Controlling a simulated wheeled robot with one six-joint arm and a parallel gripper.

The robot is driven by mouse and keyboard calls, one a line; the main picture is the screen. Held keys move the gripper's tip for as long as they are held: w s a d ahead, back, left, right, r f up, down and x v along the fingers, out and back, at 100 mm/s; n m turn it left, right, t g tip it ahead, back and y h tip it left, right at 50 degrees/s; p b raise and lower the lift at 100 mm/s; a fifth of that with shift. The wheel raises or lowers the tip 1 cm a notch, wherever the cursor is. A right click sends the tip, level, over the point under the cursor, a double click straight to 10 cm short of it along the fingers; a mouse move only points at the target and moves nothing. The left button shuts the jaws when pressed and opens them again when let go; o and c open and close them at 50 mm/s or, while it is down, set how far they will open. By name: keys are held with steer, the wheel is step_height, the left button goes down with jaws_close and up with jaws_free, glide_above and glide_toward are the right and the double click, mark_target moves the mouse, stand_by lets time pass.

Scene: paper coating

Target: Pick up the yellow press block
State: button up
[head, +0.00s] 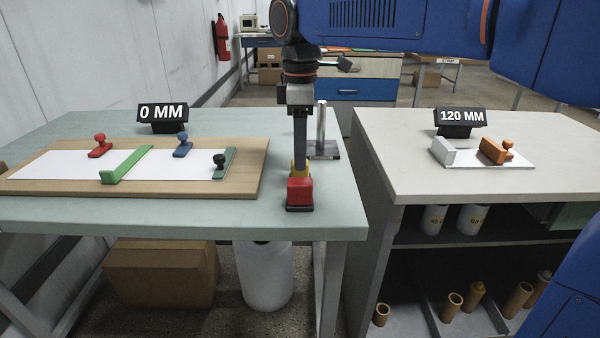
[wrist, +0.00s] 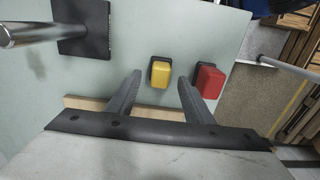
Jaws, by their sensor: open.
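The yellow press block (wrist: 161,75) stands on a dark base on the pale green table. In the wrist view it lies between my two open fingers, a little beyond the tips. In the head view only slivers of the yellow block (head: 293,169) show behind the red block and my finger. My gripper (head: 300,160) points straight down over it, open and empty. A red press block (wrist: 209,81) stands just right of the yellow one, near the right fingertip in the wrist view; in the head view the red block (head: 299,191) is in front, near the table edge.
A metal post on a dark plate (head: 322,150) stands close behind right. A wooden board (head: 250,178) with paper, a green bar and several knobbed blocks is at left. A gap separates the tables; the right one (head: 400,175) has a white sheet and blocks.

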steer(key=shift+f, duration=1.7)
jaws_close()
step_height(320, 180, up, 10)
steer(key=shift+r, duration=0.1)
steer(key=c, duration=0.6)
jaws_free()
steer(key=shift+c, duration=0.2)
steer(key=c, duration=0.4)
